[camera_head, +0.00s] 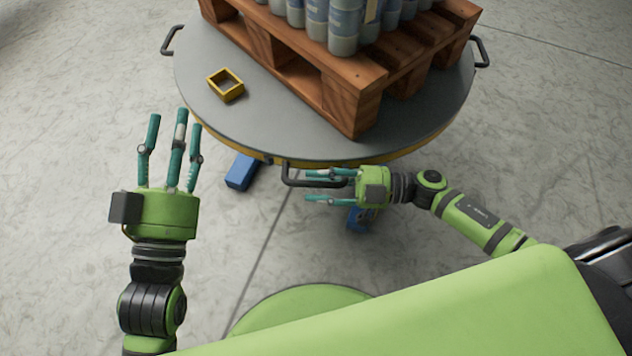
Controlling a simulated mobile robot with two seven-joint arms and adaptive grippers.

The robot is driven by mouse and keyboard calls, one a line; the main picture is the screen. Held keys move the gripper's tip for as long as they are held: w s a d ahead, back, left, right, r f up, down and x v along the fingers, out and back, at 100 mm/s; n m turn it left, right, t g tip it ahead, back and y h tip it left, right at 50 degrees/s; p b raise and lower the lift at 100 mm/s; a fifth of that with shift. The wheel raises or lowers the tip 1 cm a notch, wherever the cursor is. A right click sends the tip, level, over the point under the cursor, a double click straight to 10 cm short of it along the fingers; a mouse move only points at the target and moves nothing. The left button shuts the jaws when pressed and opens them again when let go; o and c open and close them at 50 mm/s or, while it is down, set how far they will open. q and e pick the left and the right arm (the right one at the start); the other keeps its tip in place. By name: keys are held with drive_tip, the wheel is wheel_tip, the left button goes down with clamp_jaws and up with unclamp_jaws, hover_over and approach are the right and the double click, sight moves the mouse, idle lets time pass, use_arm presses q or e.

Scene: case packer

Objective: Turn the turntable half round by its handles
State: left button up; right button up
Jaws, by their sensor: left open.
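The round grey turntable (205,118) with a yellow rim stands at the upper middle. It has a dark handle (170,40) at the far left, one at the right (482,52), and a near handle (288,176) at its front edge. My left gripper (175,125) is open and empty, left of and apart from the turntable, fingers pointing away from me. My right gripper (322,186) is at the near handle, its fingers pointing left along the bar. The fingers overlap the bar in the picture; I cannot tell whether they are closed on it.
A wooden pallet (355,95) on the turntable carries several grey-blue bottles (343,38). A small yellow open frame (226,84) lies left of the pallet. Blue feet (241,172) show beneath the turntable. The grey floor is clear to the left and right.

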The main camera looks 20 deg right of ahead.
drive_tip(key=shift+w+a, duration=0.15)
drive_tip(key=shift+a, duration=0.2)
clamp_jaws()
drive_tip(key=shift+d, duration=0.15)
